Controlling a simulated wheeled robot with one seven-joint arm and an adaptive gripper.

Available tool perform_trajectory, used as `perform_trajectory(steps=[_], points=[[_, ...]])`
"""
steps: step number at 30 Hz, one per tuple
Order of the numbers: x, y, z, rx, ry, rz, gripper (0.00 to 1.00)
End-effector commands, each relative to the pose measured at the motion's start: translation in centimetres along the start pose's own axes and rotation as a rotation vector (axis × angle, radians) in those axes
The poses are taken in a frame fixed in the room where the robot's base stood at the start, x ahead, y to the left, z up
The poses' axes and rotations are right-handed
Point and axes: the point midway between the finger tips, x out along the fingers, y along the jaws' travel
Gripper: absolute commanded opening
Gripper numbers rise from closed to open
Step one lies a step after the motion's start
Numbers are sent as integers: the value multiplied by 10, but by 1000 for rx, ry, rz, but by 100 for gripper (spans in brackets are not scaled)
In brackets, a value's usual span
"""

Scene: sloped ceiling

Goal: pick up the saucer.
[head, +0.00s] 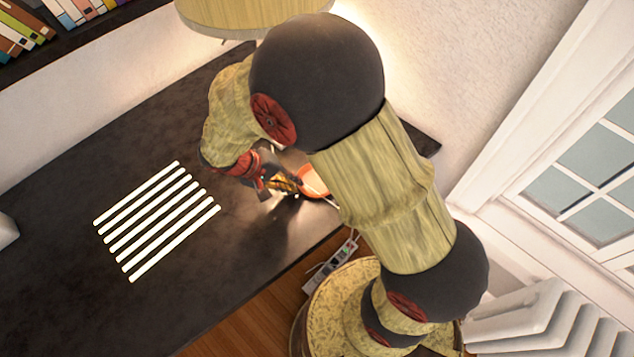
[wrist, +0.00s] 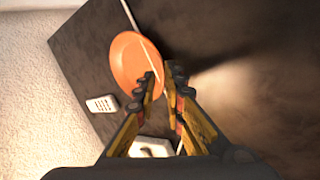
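The saucer (wrist: 128,58) is a round orange dish in the wrist view, left of and beyond the fingertips. In the head view an orange part of it (head: 314,182) shows beside my arm, which hides the rest. My gripper (wrist: 160,80) is partly open, with a narrow gap between its fingertips. Its left fingertip overlaps the saucer's lower right rim in the wrist view. The right fingertip lies just outside that rim. I cannot tell whether either finger touches it. In the head view my gripper (head: 283,182) is low over the dark table.
A thin pale line crosses the saucer in the wrist view. A white device with buttons (wrist: 102,104) lies near it. Several glowing white strips (head: 155,222) show on the dark table (head: 60,260). A lamp shade (head: 225,14) is at the back. A power strip (head: 330,265) lies below the table edge.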

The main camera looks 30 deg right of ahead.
Motion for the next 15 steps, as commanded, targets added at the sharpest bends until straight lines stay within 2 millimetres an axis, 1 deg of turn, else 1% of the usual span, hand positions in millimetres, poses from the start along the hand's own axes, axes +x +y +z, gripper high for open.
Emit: perform_trajectory(steps=[1, 3, 5, 12, 15], points=[[12, -2, -1, 1, -2, 0, 11], [21, -1, 0, 0, -2, 1, 11], [26, -1, 0, 0, -1, 0, 11], [26, 0, -1, -1, 0, 0, 11], [26, 0, -1, -1, 0, 0, 5]])
